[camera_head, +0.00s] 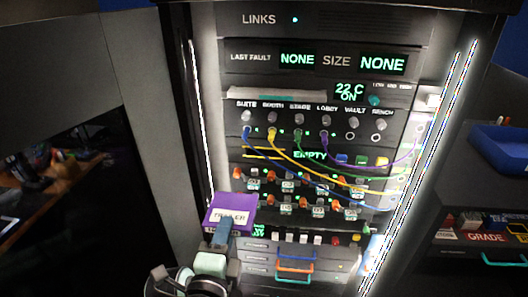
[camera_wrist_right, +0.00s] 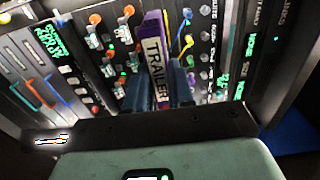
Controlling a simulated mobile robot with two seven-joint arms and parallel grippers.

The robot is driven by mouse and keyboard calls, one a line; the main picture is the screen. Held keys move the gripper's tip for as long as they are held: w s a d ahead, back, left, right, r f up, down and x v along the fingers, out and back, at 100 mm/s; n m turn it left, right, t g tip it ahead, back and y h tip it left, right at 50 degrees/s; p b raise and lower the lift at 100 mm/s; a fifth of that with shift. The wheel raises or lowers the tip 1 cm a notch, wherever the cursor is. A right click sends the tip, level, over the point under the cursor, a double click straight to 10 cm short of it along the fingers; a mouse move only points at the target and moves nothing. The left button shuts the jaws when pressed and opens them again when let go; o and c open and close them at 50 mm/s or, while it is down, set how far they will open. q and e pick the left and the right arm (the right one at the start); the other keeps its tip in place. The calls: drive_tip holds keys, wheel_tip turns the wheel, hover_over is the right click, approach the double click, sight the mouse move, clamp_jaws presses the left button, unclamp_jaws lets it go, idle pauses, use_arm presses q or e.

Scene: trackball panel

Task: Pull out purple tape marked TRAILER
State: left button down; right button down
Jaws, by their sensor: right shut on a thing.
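The purple tape (camera_head: 232,200) is a box-shaped cassette with a white label reading TRAILER. In the head view it is at the lower left of the rack front. In the right wrist view the tape (camera_wrist_right: 152,32) stands between the blue fingers, its label facing the camera. My right gripper (camera_head: 224,230) is shut on the tape; its fingers also show in the right wrist view (camera_wrist_right: 172,84). I cannot tell whether the tape's far end is still inside the rack. My left gripper is not in view.
The rack carries patch cables (camera_head: 340,173), orange-tipped switches (camera_head: 281,181) and drawers with coloured handles (camera_head: 296,265) below. A lit strip (camera_head: 418,165) edges its right side. A blue tray (camera_head: 502,145) sits on the right, above a shelf of cassettes (camera_head: 487,237).

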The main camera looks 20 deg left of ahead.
sight(250, 197)
drive_tip(key=w, duration=1.3)
drive_tip(key=shift+w, duration=0.1)
